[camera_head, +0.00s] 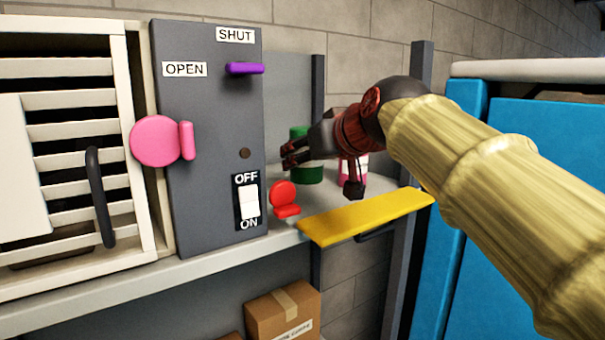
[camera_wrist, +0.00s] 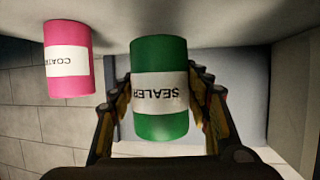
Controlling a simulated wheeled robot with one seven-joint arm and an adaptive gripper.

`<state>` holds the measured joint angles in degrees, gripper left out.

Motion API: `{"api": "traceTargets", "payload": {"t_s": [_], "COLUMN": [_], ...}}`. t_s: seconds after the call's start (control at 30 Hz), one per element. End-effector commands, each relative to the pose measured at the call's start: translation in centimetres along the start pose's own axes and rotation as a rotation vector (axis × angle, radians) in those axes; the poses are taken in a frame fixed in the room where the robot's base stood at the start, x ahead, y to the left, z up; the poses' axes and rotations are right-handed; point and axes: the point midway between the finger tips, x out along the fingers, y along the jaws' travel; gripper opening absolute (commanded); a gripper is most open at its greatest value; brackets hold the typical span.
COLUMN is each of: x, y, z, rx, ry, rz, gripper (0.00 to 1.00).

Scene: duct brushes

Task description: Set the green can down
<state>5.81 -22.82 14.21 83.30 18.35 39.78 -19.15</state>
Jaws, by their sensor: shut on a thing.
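The green can (camera_wrist: 160,55) has a white label reading SEALER and fills the middle of the wrist view, upside down there. My gripper (camera_wrist: 160,95) is shut on it, with a finger on each side. In the head view the green can (camera_head: 308,170) is at the shelf behind my gripper (camera_head: 290,153), which hides part of it. The can looks upright, at or just above the shelf surface (camera_head: 330,198). I cannot tell whether its base touches the shelf.
A pink can (camera_wrist: 68,60) stands beside the green can; it shows partly behind my wrist in the head view (camera_head: 357,170). A red round-headed piece (camera_head: 284,197) and a yellow flap (camera_head: 365,216) are at the shelf front. A grey switch panel (camera_head: 210,120) rises to the left.

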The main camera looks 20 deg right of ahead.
Motion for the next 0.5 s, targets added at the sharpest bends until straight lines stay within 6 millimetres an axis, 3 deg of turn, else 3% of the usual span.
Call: {"api": "traceTargets", "payload": {"t_s": [0.17,0.33,0.5], "x": [1.3,2.0,2.2], "y": [0.1,0.1,0.1], "z": [0.7,3.0,3.3], "rx": [0.001,0.000,0.000], "ry": [0.000,0.001,0.004], "rz": [0.000,0.000,0.001], "gripper": [0.12,0.12,0.12]}}
